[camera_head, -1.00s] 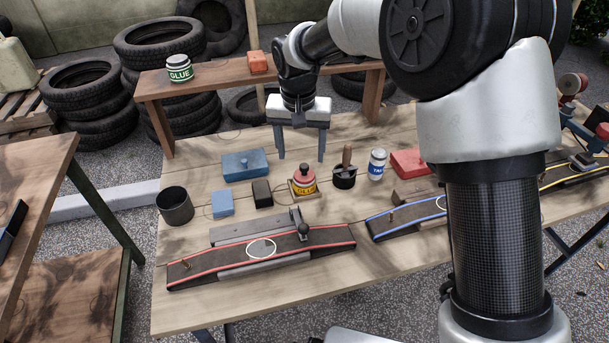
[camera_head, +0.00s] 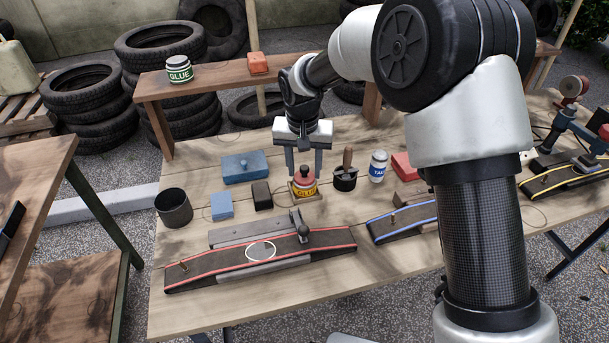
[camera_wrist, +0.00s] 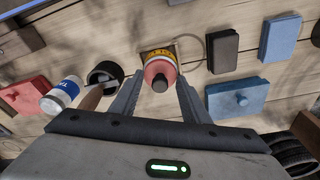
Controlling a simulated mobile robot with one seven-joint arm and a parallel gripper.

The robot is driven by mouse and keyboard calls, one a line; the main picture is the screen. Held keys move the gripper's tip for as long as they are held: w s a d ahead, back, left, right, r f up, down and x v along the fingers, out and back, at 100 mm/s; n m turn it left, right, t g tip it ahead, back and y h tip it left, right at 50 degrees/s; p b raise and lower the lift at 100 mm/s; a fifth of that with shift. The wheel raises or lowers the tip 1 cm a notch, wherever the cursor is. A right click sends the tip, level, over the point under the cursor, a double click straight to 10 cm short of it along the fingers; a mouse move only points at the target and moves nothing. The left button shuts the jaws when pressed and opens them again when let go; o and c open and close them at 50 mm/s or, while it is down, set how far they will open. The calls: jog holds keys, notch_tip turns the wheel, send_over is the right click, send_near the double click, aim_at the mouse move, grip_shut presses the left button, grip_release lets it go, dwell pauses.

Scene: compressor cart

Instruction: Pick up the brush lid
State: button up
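The brush lid (camera_head: 304,175) is a red cap with a knob on top, on a yellow-labelled glue can (camera_head: 305,190). The can stands upright on a small wooden base on the workbench. In the wrist view the red lid (camera_wrist: 160,70) shows with its dark knob toward me, above the yellow label (camera_wrist: 159,54). My gripper (camera_head: 304,174) is open and points down at the lid, one finger on each side of it. Gaps show between lid and fingers in the wrist view (camera_wrist: 160,82). I cannot tell whether the fingertips are fully level with the lid.
A black pot with a wooden-handled brush (camera_head: 345,178) stands close to the right, with a white-and-blue can (camera_head: 378,166) beyond. A dark block (camera_head: 262,195) and a blue lidded box (camera_head: 244,166) are on the left. A red-edged belt strip (camera_head: 215,268) lies in front.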

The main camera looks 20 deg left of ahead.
aim_at(304, 168)
jog(key=c, duration=0.4)
jog(key=shift+r, duration=0.1)
notch_tip(304, 168, up, 10)
jog(key=shift+f+p, duration=0.1)
jog(key=shift+p, duration=0.85)
jog(key=o, duration=0.3)
jog(key=shift+c, duration=0.9)
